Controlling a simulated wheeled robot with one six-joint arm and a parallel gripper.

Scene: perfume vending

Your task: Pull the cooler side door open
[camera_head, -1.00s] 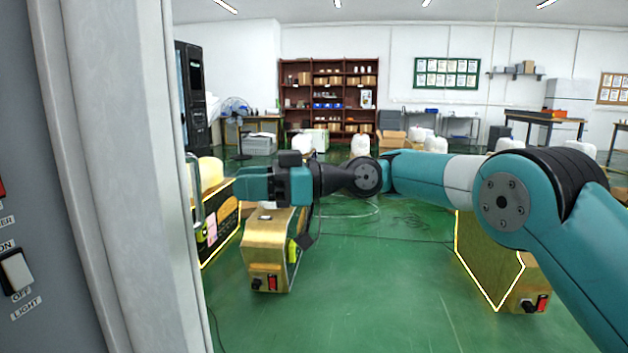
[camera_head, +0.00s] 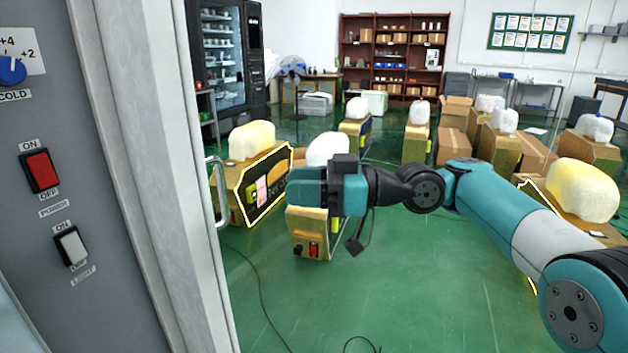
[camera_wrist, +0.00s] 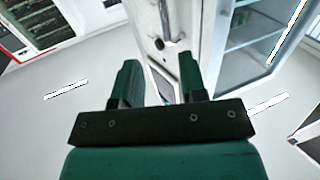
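The cooler (camera_head: 150,180) fills the left side of the head view, with a pale upright frame and a grey control panel. A pale vertical bar handle (camera_head: 217,192) stands out from its right edge. In the wrist view a bar handle (camera_wrist: 165,22) runs along a white upright edge, beyond the fingers. My gripper (camera_head: 290,190) points left toward the handle in the head view, apart from it. In the wrist view my gripper (camera_wrist: 160,75) has its two teal fingers spread, with nothing between them. Whether the door is ajar I cannot tell.
The panel carries a blue dial (camera_head: 10,70), a red switch (camera_head: 40,170) and a white switch (camera_head: 71,246). Several gold boxes with bulky tops, one a gold box (camera_head: 240,195), stand behind my gripper. A cable (camera_head: 262,290) lies on the open green floor.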

